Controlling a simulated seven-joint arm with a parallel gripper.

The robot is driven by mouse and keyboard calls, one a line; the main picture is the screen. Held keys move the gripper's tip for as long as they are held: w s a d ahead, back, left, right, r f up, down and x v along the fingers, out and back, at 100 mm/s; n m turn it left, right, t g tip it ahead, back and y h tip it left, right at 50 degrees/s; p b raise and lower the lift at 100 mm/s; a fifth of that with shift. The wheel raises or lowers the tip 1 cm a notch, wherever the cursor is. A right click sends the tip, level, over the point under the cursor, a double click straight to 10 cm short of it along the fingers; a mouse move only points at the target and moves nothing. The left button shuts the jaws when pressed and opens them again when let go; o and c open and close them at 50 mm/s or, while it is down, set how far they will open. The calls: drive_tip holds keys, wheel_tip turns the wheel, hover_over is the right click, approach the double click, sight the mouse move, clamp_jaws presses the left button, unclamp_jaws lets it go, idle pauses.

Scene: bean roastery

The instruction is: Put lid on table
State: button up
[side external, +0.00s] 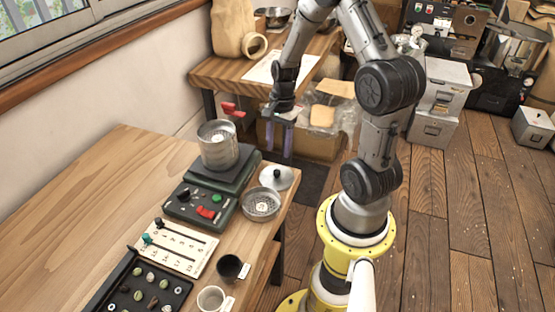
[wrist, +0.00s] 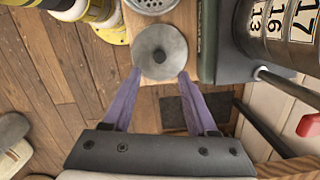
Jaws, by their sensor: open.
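The lid (side external: 277,178) is a round silver disc with a dark knob. It appears to lie at the table's right end, close to the edge, beside the dark green device. It also shows in the wrist view (wrist: 172,45), just beyond my fingertips. The wooden table (side external: 95,195) fills the lower left of the side view. My gripper (side external: 279,152) is open, with purple fingers pointing down. It hangs above and slightly behind the lid in the side view. In the wrist view my fingertips (wrist: 160,73) are spread near the lid's lower edge, with nothing visibly held.
A metal canister (side external: 218,147) stands on the dark green device (side external: 197,205), left of the lid. A perforated metal dish (side external: 261,206) sits in front of the lid. A red-handled part (side external: 232,109) is behind. Cups, a slider panel and a bean tray are nearer.

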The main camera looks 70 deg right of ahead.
drive_tip(key=a+r+n+t+h, duration=0.1)
drive_tip(key=a+r+n, duration=0.35)
drive_tip(key=r, duration=0.35)
drive_tip(key=a+r+n+t+h, duration=0.1)
drive_tip(key=a+r+n, duration=0.35)
drive_tip(key=r, duration=0.25)
drive_tip(key=s+a+r+n+t, duration=0.3)
drive_tip(key=s+a+r+n, duration=0.4)
drive_tip(key=s+a+n, duration=0.2)
drive_tip(key=shift+s+a+n+y, duration=0.15)
drive_tip(key=shift+a+n+y, duration=0.15)
drive_tip(key=shift+a+n, duration=0.6)
